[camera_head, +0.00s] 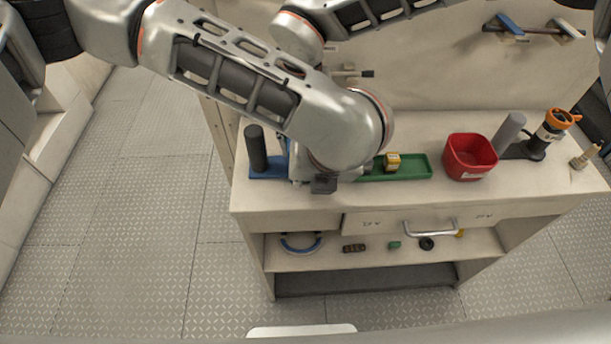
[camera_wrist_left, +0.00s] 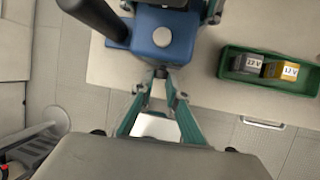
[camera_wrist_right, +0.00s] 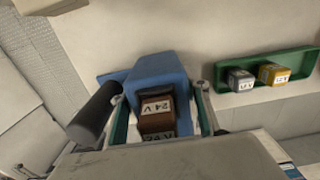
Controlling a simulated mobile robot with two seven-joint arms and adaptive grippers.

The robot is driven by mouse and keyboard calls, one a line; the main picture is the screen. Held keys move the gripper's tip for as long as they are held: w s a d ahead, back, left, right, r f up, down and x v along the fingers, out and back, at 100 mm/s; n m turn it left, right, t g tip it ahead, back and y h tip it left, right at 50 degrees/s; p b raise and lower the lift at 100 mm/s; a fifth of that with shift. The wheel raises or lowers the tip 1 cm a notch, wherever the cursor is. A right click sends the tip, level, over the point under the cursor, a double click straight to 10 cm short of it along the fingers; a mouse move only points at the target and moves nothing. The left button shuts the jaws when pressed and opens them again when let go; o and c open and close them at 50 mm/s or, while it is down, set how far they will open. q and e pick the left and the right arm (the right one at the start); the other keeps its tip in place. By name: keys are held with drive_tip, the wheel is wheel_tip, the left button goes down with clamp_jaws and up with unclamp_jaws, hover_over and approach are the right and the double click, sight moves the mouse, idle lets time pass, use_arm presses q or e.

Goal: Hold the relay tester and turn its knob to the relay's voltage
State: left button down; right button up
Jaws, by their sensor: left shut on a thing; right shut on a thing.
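The relay tester is a blue block (camera_wrist_left: 148,45) with a pale round disc on it; in the right wrist view its blue body (camera_wrist_right: 160,72) bears a brown relay (camera_wrist_right: 157,121) labelled 24 V. My right gripper (camera_wrist_right: 160,100) has its fingers on either side of the tester, holding it. My left gripper (camera_wrist_left: 160,74) is nearly closed at the tester's near face, on what seems to be its knob; the fingertips hide the knob and its setting. In the head view my left arm covers most of the tester.
A green tray (camera_head: 412,168) holds two relays, a grey one (camera_wrist_left: 246,64) and a yellow one (camera_wrist_left: 284,70), labelled 12 V. A red bin (camera_head: 470,157) and an orange-topped tool (camera_head: 551,130) stand farther right.

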use_arm(q)
drive_tip(key=shift+y, duration=0.6)
drive_tip(key=c, duration=2)
unclamp_jaws()
drive_tip(key=shift+d+r, duration=0.1)
wheel_tip(320, 180, up, 10)
drive_tip(key=shift+f, duration=0.1)
